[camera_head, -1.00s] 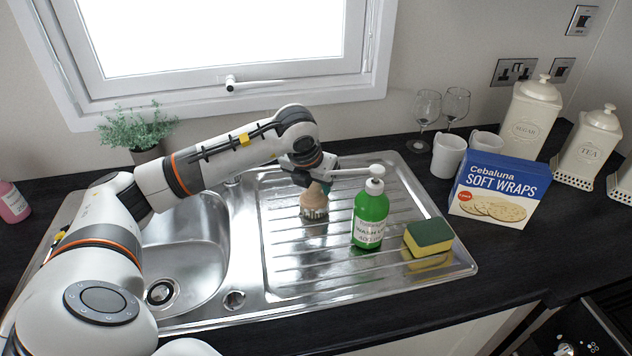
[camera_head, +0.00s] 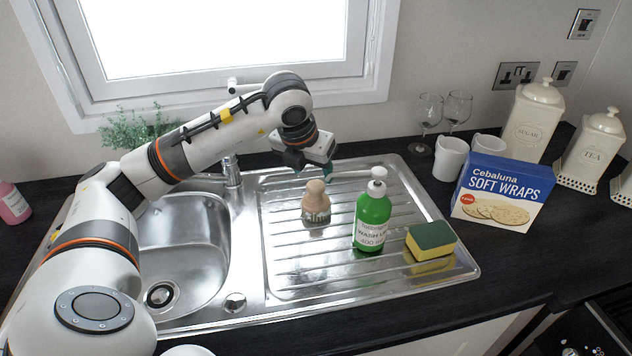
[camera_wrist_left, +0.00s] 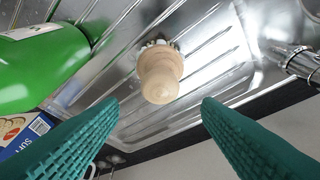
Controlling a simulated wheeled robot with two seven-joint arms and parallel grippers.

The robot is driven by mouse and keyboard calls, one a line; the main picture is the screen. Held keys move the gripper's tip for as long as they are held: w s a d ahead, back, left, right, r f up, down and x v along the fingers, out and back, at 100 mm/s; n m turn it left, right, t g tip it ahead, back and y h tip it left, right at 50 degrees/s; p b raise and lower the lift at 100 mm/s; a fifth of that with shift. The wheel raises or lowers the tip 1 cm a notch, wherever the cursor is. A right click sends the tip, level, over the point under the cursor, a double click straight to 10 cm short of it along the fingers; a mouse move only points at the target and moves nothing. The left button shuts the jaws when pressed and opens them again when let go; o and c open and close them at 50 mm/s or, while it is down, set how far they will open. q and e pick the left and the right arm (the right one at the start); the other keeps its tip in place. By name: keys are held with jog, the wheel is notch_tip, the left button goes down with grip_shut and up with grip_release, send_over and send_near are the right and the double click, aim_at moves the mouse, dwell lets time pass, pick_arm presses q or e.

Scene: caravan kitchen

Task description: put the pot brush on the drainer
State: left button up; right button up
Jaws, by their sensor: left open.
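The pot brush (camera_head: 316,203), with a pale wooden knob handle and short bristles, stands upright on the ribbed steel drainer (camera_head: 290,262). In the left wrist view the brush (camera_wrist_left: 160,74) shows between the two green fingers, beyond their tips and clear of them. My left gripper (camera_head: 312,174) is above and behind the brush in the head view. It is open and empty, its fingers spread wide in the left wrist view (camera_wrist_left: 160,104). My right gripper does not show.
A green wash-up bottle (camera_head: 371,215) stands just right of the brush, with a sponge (camera_head: 430,241) beyond it. The sink bowl (camera_head: 185,255) is at left, the tap (camera_head: 232,172) behind. A soft wraps box (camera_head: 502,190) stands right of the drainer.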

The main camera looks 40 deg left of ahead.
pick_arm(q)
jog(key=v, duration=0.5)
jog(key=shift+w+f, duration=0.1)
dwell(0.3)
